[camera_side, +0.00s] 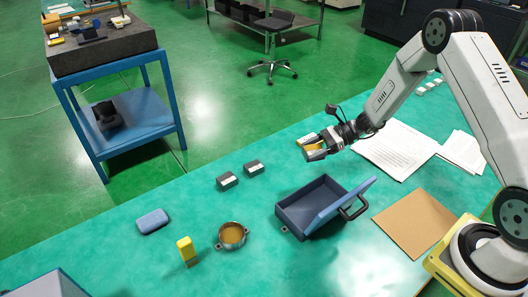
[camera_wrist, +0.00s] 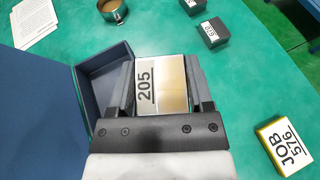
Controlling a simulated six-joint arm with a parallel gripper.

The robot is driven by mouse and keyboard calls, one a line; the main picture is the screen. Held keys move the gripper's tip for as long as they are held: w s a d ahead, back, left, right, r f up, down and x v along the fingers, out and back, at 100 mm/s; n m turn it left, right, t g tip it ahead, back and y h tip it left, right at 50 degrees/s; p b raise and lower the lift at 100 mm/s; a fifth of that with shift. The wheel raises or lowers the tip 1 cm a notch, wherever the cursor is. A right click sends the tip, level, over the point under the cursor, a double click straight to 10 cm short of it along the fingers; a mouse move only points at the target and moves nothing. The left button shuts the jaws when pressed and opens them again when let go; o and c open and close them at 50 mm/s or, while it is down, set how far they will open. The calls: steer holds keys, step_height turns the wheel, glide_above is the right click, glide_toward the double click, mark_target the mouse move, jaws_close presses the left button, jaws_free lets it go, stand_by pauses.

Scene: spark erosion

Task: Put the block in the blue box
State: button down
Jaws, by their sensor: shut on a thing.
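My gripper (camera_side: 312,148) is shut on a block (camera_wrist: 147,84) with a white face marked 205 and a tan part; it shows yellowish in the side view (camera_side: 314,148). The gripper, also in the wrist view (camera_wrist: 164,92), holds the block in the air above the table, behind the blue box in the side view. The blue box (camera_side: 297,216) stands on the table with its lid (camera_side: 345,202) open and tilted up on the right. In the wrist view the box (camera_wrist: 102,62) is left of the block, and the block and finger hide part of it.
Two dark blocks with white labels (camera_side: 228,181) (camera_side: 254,168) lie left of the box. Papers (camera_side: 395,150) and a brown sheet (camera_side: 413,220) lie right.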

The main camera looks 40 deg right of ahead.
mark_target(306, 151)
steer(key=shift+w+a+r+m+t, duration=0.2)
steer(key=shift+a+r+m+t, duration=0.15)
steer(key=shift+r, duration=0.35)
steer(key=r+m+t, duration=0.1)
steer(key=a+r+t+h, duration=0.1)
steer(key=r, duration=0.1)
steer(key=r+m+t+h, duration=0.1)
steer(key=shift+w+a+r+m+t, duration=0.1)
steer(key=shift+a+r+m+t, duration=0.15)
steer(key=shift+r+m, duration=0.1)
steer(key=s+r+m+t+h, duration=0.1)
steer(key=r+m+t+h, duration=0.1)
steer(key=r, duration=0.1)
steer(key=shift+s+a+m, duration=0.2)
steer(key=shift+s+m, duration=0.15)
steer(key=shift+m, duration=0.05)
steer(key=shift+s+d+r+m+t+h, duration=0.15)
steer(key=shift+s+r+m+h, duration=0.15)
steer(key=shift+s+m+h, duration=0.15)
steer(key=shift+s+a+r+m+t+h, duration=0.15)
steer(key=shift+s+r+m+h, duration=0.15)
steer(key=shift+h, duration=0.25)
steer(key=shift+d+f, duration=0.15)
steer(key=shift+d, duration=0.05)
steer(key=s+d+f+m+h, duration=0.1)
steer(key=s+d+f, duration=0.3)
steer(key=d+f, duration=0.8)
steer(key=shift+f+t, duration=0.3)
steer(key=shift+t, duration=0.1)
